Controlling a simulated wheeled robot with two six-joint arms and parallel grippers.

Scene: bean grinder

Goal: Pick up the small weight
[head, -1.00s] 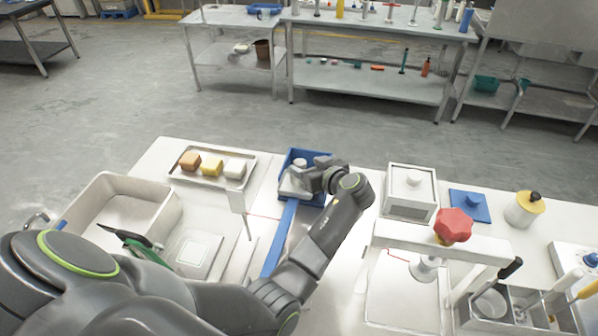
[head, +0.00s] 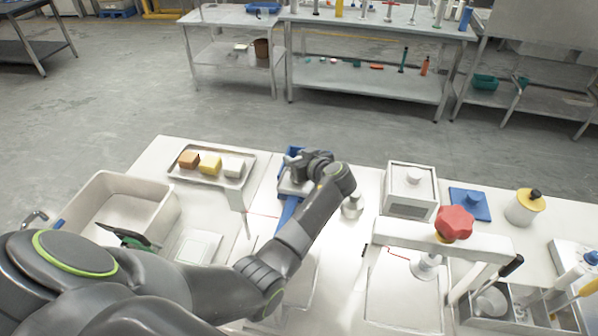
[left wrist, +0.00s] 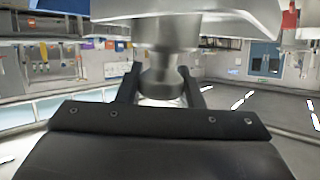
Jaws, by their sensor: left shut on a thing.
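In the head view the gripper and arm hide the held weight. Another round metal weight (head: 352,206) stands on the table just right of my left forearm. My right gripper is not in view.
Left of the blue tray is a metal tray (head: 217,182) with several coloured blocks, and a deep beige bin (head: 165,214). To the right stand a white box (head: 411,208), a press with a red knob (head: 455,223) and a divided grey organizer (head: 465,318).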

